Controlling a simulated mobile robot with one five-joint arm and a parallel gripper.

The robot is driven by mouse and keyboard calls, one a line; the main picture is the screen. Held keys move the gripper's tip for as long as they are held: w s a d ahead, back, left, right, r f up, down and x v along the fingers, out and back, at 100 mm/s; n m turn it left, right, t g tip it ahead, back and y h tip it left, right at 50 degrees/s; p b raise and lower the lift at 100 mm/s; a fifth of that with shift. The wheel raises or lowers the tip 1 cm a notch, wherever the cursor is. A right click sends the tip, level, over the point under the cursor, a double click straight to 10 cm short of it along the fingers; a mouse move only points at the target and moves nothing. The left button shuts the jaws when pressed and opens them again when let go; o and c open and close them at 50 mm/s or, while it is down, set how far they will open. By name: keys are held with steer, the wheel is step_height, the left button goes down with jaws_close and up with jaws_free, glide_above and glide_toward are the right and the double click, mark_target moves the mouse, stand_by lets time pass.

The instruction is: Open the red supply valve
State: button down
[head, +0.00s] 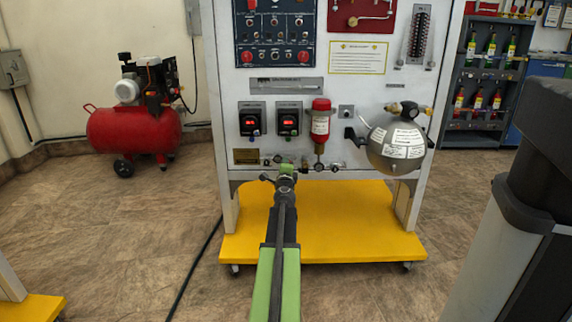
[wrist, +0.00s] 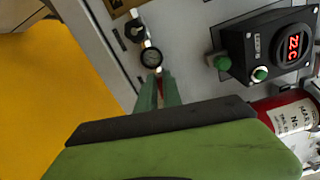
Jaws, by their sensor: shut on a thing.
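My gripper (head: 286,170) reaches forward to the lower edge of the white trainer panel (head: 226,120). In the head view the valve is hidden behind my gripper. How far the valve is turned cannot be told.
Two digital displays (head: 289,121) sit above my gripper. A red cylinder (head: 320,125) and a grey sphere (head: 398,147) are to the right. The yellow base (head: 340,225) lies below. A red compressor (head: 128,132) stands at the left.

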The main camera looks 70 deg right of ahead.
steer(key=shift+w+a+f+n, duration=0.1)
steer(key=shift+w+n, duration=0.25)
steer(key=shift+n, duration=0.55)
steer(key=c, duration=1.5)
jaws_free()
steer(key=shift+s, duration=0.1)
steer(key=shift+s, duration=0.1)
steer(key=v, duration=1.2)
